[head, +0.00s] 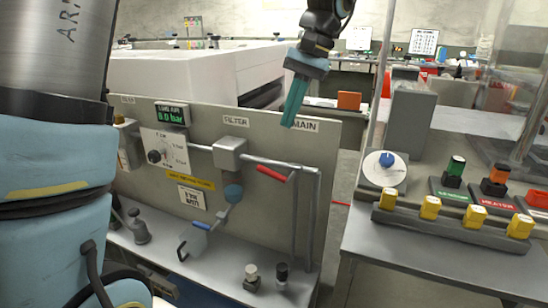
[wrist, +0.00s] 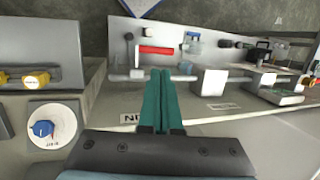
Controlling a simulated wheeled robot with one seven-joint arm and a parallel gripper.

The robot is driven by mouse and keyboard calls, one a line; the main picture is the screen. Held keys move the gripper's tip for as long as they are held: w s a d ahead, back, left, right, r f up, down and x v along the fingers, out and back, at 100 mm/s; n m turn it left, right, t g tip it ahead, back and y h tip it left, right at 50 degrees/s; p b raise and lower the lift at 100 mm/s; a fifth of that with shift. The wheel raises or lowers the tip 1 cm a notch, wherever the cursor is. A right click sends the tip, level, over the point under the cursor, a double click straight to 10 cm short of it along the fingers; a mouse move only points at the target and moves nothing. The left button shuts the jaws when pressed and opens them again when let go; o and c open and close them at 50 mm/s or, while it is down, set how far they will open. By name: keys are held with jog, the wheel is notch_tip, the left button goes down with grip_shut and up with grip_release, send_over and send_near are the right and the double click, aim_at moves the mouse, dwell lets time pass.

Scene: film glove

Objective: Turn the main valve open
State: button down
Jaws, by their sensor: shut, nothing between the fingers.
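The panel has a MAIN label (head: 303,125) at its upper right. Below it a lever with a red handle (head: 272,173) sits just under the grey pipe, its end near a bend. The red handle also shows in the wrist view (wrist: 158,50), roughly parallel to the horizontal pipe. My gripper (head: 291,115) has teal fingers, shut and empty, pointing down in front of the panel's top edge near the MAIN label. In the wrist view my gripper (wrist: 161,75) reaches toward the pipe, short of the red handle in the picture. I cannot tell the depth gap.
A gauge display (head: 171,115) reads 6.0 bar. Small knobs (head: 282,273) stand on the ledge. A console with yellow switches (head: 430,207) and a blue dial (head: 386,160) lies right.

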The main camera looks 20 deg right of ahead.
jog(key=p+x, duration=0.1)
jog(key=x, duration=0.9)
jog(key=shift+f, duration=0.1)
jog(key=shift+w+a+p, duration=0.2)
jog(key=shift+p, duration=0.25)
jog(key=shift+w+a+f+g+h+p, duration=0.15)
jog(key=shift+f+g+h+p, duration=0.05)
jog(key=shift+g+h+p, duration=0.2)
jog(key=shift+f, duration=0.4)
jog(key=shift+w+r, duration=0.1)
jog(key=shift+r, duration=0.05)
